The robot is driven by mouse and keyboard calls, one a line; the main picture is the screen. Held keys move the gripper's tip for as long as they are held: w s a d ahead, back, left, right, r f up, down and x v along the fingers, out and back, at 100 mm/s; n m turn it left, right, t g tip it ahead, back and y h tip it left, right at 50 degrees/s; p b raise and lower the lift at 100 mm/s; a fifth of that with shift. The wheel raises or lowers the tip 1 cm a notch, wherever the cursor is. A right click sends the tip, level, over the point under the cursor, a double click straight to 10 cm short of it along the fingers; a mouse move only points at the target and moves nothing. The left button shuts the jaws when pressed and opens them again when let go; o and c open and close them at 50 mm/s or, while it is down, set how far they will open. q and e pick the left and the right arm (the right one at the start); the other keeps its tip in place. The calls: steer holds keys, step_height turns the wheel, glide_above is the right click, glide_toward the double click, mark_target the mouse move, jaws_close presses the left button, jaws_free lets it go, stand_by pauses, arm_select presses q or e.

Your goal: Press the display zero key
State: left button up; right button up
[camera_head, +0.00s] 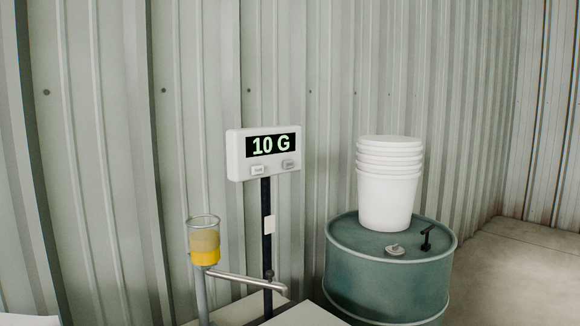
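A white scale display (236,152) stands on a dark post (267,200) in front of the wall, left of centre. Its black screen (273,145) reads "10 G" in pale green. Two small keys sit below the screen: a whiter left key (257,170) and a greyer right key (289,164). Their labels are too small to read surely, so I cannot tell which one is the zero key. Nothing touches either key. Neither of my grippers shows in the head view.
A clear cup with yellow contents (205,243) stands left of the post, beside a metal tube (245,283). A stack of white buckets (388,190) sits on a green drum (385,283) at right. White surfaces (305,315) lie below. Corrugated wall stands behind; floor is clear at far right.

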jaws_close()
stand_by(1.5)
